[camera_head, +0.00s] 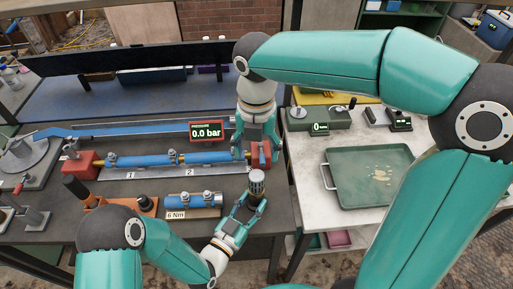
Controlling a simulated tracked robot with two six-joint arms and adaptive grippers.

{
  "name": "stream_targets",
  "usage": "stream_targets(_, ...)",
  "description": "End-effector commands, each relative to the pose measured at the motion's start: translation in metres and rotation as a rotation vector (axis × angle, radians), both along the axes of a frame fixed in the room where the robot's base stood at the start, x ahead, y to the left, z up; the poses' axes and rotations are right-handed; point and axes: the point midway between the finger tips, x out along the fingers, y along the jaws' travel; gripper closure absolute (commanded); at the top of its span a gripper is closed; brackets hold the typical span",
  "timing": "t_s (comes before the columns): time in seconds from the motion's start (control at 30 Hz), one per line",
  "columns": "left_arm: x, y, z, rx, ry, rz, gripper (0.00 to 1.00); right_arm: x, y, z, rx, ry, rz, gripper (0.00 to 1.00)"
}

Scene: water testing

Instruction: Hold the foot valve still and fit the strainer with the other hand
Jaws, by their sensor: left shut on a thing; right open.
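My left gripper (247,208) is the lower one, near the bench's front right corner. I cannot tell whether this is the foot valve, the strainer, or both together. My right gripper (258,151) is open farther back, with its fingers around or just above the red end block (261,156) of the pipe rig. Whether it touches the block is unclear. No other separate strainer or valve can be made out.
A blue pipe (205,158) runs between red blocks, beside a 0.0 bar display (207,131). On the white table at right are a green tray (345,193) and a scale (318,121).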

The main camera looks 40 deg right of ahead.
Motion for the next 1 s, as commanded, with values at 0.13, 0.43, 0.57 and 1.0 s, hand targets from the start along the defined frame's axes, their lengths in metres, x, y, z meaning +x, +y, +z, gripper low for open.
stream_targets(0.13,0.0,0.0,0.0,0.0,0.0,0.0,0.93,0.0,0.0,0.001,0.0,0.0,0.0,0.3)
stream_targets(0.43,0.0,0.0,0.0,0.0,0.0,0.0,0.93,-0.001,0.0,-0.001,0.0,0.0,-0.112,0.72)
stream_targets(0.57,0.0,0.0,0.0,0.0,0.0,0.0,0.93,-0.001,0.001,-0.003,-0.001,-0.001,-0.262,0.94)
stream_targets(1.0,0.0,0.0,0.0,0.0,0.0,0.0,0.93,-0.002,0.001,-0.027,-0.002,0.001,-0.433,1.0)
